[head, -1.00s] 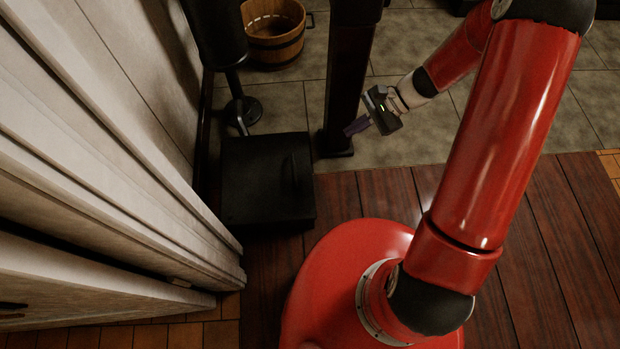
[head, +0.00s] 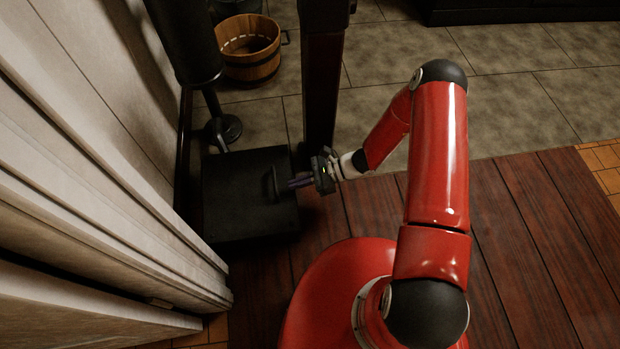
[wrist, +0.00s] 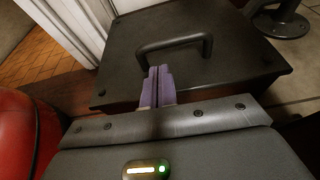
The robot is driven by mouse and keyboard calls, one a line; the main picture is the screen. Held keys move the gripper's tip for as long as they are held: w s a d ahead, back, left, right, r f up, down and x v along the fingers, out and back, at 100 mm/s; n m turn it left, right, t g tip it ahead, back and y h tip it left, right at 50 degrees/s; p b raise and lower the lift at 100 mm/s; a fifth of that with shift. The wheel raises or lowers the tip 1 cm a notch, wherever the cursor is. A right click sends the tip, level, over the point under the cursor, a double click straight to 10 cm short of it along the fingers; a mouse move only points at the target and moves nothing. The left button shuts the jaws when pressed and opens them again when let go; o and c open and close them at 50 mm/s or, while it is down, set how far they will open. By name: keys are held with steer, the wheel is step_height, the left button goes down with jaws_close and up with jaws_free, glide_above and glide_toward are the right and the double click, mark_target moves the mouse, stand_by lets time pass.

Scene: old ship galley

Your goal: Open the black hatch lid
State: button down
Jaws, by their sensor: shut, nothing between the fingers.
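The black hatch lid (head: 240,197) is a flat square panel, lying closed, left of centre in the head view. It fills the upper middle of the wrist view (wrist: 235,62). A raised black bar handle (head: 275,184) stands near its right edge; in the wrist view the handle (wrist: 172,44) arches up from the lid. My gripper (head: 292,183) is just right of the handle, pointing left at it. Its purple fingers (wrist: 157,82) are together and empty, with the tips just short of the handle in the wrist view. I cannot tell whether they touch it.
A dark post (head: 320,80) rises close behind my gripper. A black cylinder on a stand (head: 184,45) is behind the lid. White wall panelling (head: 90,190) runs along the left. A wooden bucket (head: 250,52) sits further back. The plank floor (head: 540,230) on the right is clear.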

mark_target(289, 191)
steer(key=shift+x, duration=1.6)
